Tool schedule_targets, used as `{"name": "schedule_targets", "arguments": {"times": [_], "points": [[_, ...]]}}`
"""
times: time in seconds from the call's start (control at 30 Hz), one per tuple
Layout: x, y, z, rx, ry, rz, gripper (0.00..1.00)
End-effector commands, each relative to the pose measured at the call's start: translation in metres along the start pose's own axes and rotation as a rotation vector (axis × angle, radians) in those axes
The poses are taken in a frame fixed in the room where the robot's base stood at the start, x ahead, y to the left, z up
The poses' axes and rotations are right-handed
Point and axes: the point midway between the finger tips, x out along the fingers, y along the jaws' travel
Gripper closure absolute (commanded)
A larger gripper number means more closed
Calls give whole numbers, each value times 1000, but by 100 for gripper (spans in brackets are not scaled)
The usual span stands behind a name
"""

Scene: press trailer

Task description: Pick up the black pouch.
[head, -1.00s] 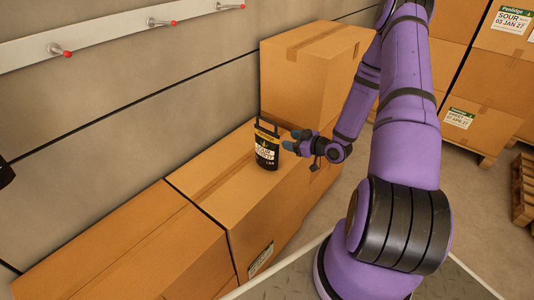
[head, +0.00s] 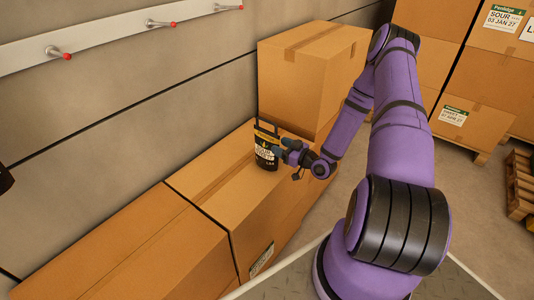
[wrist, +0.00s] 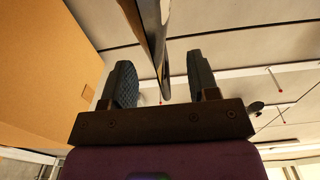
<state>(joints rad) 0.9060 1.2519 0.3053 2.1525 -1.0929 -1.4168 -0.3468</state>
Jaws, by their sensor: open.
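The black pouch (head: 265,157), with a yellow band and a white label, stands upright on a cardboard box (head: 205,192) in the head view. My gripper (head: 279,147) is at its right side, with the fingers at the height of its upper part and overlapping its edge. In the wrist view the pouch (wrist: 156,35) shows edge-on as a thin dark strip between the two open fingers (wrist: 162,82). A gap shows on both sides of it, so the fingers are not closed on it.
A taller cardboard box (head: 308,75) stands just behind the pouch. Another box (head: 140,250) is at the front left. The wall with a peg rail (head: 105,36) runs along the left. Stacked boxes (head: 465,75) stand at the right, with open floor before them.

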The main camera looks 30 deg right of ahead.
Motion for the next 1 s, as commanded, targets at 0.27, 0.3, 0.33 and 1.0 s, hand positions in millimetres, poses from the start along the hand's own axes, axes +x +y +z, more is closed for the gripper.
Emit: {"name": "schedule_targets", "arguments": {"times": [0.27,0.3,0.33,1.0], "points": [[32,3,-4,-3,1,-1,45],[38,3,-4,-2,1,-2,45],[41,3,-3,-2,0,-2,45],[49,3,-3,-1,-1,1,100]]}}
